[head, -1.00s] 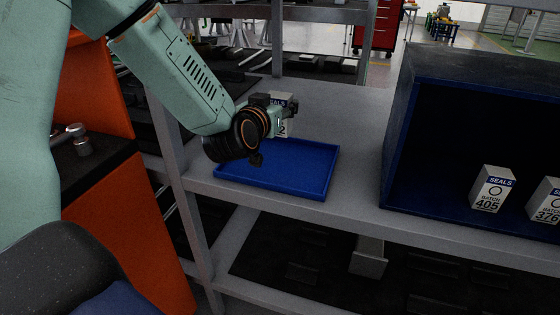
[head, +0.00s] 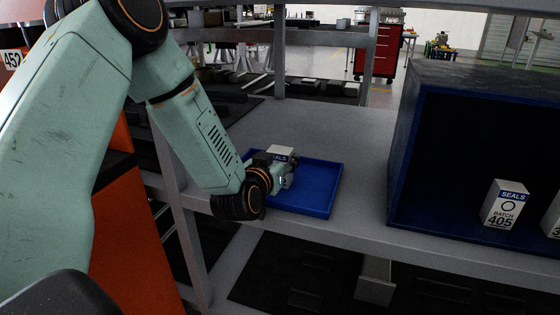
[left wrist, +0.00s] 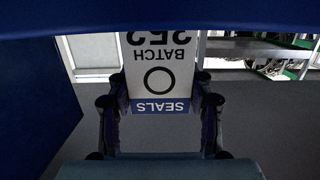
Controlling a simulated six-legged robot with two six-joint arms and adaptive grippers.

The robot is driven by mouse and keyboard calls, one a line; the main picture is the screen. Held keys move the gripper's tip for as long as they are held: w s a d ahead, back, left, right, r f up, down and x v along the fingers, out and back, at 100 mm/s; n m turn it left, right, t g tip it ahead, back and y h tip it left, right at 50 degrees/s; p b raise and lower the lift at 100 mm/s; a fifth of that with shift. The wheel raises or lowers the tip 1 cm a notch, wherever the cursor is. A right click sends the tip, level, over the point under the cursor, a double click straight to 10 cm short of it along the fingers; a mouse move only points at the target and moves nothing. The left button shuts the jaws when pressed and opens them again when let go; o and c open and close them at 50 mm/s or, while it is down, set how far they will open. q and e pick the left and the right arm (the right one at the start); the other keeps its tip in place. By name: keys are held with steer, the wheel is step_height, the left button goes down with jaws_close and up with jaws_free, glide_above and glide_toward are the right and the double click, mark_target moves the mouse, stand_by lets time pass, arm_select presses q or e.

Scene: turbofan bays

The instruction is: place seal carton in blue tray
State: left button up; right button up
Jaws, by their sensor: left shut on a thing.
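The seal carton (head: 281,153) is a small white box with a blue SEALS band. My left gripper (head: 285,174) is shut on it, over the left part of the blue tray (head: 318,192). In the left wrist view the carton (left wrist: 160,75) sits between the two fingers of the left gripper (left wrist: 160,105), its SEALS and BATCH 252 print upside down. The gripper hides the lower part of the carton in the head view, so I cannot tell whether it touches the tray floor. My right gripper is not in view.
The tray lies on a grey shelf (head: 350,125). A dark blue open bin (head: 405,160) stands to its right, holding a BATCH 405 carton (head: 505,205) and another partly cut off. A shelf post (head: 180,185) stands to the left. Bare shelf lies behind the tray.

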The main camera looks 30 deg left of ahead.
arm_select(q)
steer(key=shift+f, duration=0.1)
steer(key=o, duration=1.2)
steer(key=shift+c, duration=0.2)
steer(key=shift+s+d+r, duration=0.1)
steer(key=shift+s+r, duration=0.1)
steer(key=shift+s, duration=0.1)
steer(key=p+v, duration=0.3)
steer(key=v, duration=0.8)
steer(key=shift+s+d, duration=0.1)
steer(key=shift+s, duration=0.15)
